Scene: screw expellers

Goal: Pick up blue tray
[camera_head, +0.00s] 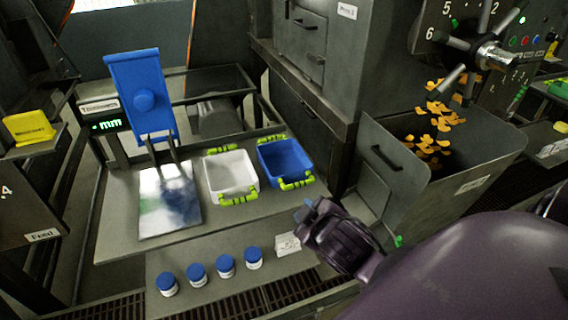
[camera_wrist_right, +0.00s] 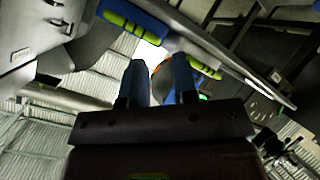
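The blue tray (camera_head: 286,160) sits on the grey table with green handles at its far and near ends. It looks empty. My right gripper (camera_head: 306,207) is just in front of the tray's near handle, apart from it in the head view. In the right wrist view, the blue fingers of my right gripper (camera_wrist_right: 160,82) stand apart with nothing between them. A blue edge with a green handle, likely the blue tray (camera_wrist_right: 138,17), shows beyond them. My left gripper is not in view.
A white tray (camera_head: 231,174) with green handles stands directly left of the blue one. Several blue-capped jars (camera_head: 225,266) line the lower front shelf. A grey bin (camera_head: 455,160) with orange pieces falling in stands at right.

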